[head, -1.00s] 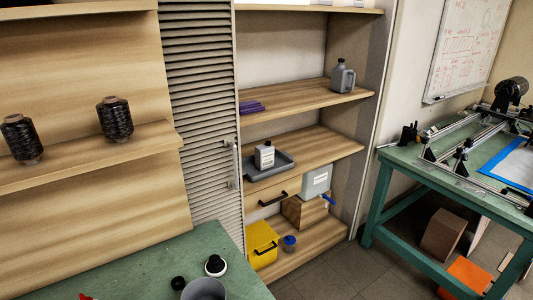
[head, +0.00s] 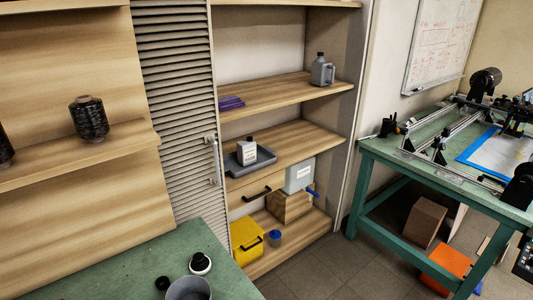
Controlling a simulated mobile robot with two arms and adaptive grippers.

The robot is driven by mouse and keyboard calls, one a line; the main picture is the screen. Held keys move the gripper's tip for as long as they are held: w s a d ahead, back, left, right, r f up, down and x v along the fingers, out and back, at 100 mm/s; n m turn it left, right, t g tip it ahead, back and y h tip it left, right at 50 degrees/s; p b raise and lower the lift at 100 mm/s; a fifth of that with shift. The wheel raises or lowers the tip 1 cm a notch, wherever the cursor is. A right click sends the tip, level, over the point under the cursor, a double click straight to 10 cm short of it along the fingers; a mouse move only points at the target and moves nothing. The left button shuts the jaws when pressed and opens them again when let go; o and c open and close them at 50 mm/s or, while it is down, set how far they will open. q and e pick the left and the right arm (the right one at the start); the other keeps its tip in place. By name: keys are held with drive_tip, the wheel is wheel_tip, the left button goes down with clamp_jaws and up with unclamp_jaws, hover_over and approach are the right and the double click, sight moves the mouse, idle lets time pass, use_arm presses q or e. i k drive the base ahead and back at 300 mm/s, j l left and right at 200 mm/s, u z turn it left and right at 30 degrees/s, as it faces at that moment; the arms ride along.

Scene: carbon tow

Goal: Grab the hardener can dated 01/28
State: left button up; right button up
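No date is legible on any container, so I cannot tell which one is the hardener can dated 01/28. A small white bottle with a dark cap and a label (head: 247,153) stands in a grey tray (head: 267,154) on the middle shelf. A grey jug with a handle (head: 322,72) stands on the shelf above. A pale grey container with a white label (head: 299,177) and a blue tap sits on a wooden block (head: 288,207) on the bottom shelf. Neither of my grippers is in view.
A yellow box (head: 246,240) and a small blue-lidded jar (head: 275,238) sit on the bottom shelf. A green table (head: 120,268) with a grey cup (head: 188,289) is in front. A green workbench (head: 385,153) stands right. Open floor (head: 325,265) lies between.

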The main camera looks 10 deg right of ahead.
sight(247, 148)
drive_tip(key=i+l+z, duration=0.1)
drive_tip(key=l+z, duration=0.2)
drive_tip(key=i+l+z, duration=0.25)
drive_tip(key=l, duration=0.15)
drive_tip(key=l+z, duration=0.3)
drive_tip(key=i+l+z, duration=0.3)
drive_tip(key=i+l, duration=0.2)
drive_tip(key=i, duration=0.2)
drive_tip(key=i+l, duration=0.2)
drive_tip(key=i, duration=0.2)
drive_tip(key=i+j+u, duration=0.1)
drive_tip(key=u, duration=0.3)
drive_tip(key=i+u, duration=0.4)
drive_tip(key=i+l+u, duration=0.1)
drive_tip(key=u, duration=0.3)
drive_tip(key=i+l+u, duration=0.15)
drive_tip(key=u, duration=0.25)
drive_tip(key=i, duration=0.1)
